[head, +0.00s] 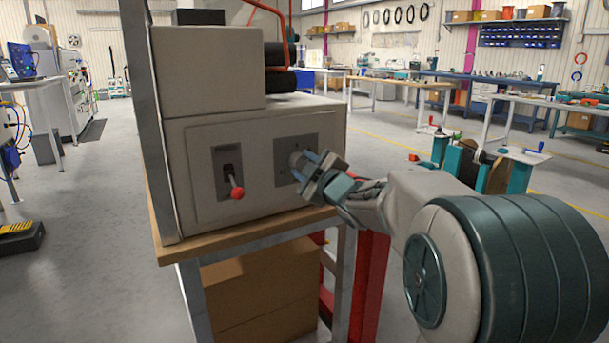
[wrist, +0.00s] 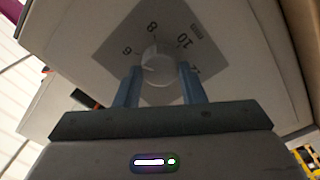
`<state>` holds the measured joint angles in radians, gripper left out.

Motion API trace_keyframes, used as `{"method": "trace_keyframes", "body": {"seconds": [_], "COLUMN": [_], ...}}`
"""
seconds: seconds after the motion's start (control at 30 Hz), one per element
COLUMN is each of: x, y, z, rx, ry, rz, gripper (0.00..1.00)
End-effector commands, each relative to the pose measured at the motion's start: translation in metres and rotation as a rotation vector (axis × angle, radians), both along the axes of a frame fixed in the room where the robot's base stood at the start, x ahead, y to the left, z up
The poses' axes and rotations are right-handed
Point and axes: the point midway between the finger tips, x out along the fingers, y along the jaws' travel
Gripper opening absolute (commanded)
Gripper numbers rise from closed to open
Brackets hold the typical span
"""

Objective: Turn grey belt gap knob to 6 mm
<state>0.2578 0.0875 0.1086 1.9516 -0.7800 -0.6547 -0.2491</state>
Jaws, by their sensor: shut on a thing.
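The grey belt gap knob (wrist: 157,62) is a pale round knob on a square grey dial plate (wrist: 118,44) in the wrist view. Printed numbers ring it, with 8 and 10 above it and a figure that looks like 6 at the upper left; a number at the right is partly hidden by a finger. A faint mark shows on the knob's left side, but I cannot read its setting surely. My gripper (wrist: 159,72) is shut on the knob, one blue finger on each side. In the head view my gripper (head: 318,164) is at the dial plate (head: 304,141) and mostly covers the knob.
A lever switch with a red ball (head: 237,193) sits left of the dial on the same beige machine housing (head: 210,128). A grey metal post (head: 150,120) stands at the housing's left. The wooden bench edge (head: 240,236) runs below.

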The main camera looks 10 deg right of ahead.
Motion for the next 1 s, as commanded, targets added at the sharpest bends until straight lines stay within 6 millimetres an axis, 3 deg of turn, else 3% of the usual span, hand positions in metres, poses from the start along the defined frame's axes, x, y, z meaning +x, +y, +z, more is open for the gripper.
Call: {"method": "trace_keyframes", "body": {"seconds": [0.63, 0.67, 0.73, 1.0], "x": [-0.0001, -0.0001, -0.0001, -0.0003], "y": [0.0005, 0.0005, 0.0004, 0.0], "z": [-0.001, -0.001, -0.0009, -0.0004], "rx": [-0.051, -0.051, -0.051, -0.05], "ry": [-0.014, -0.014, -0.014, -0.015], "rz": [0.0, 0.0, 0.0, 0.0], "gripper": [0.13, 0.39, 0.58, 0.58]}}
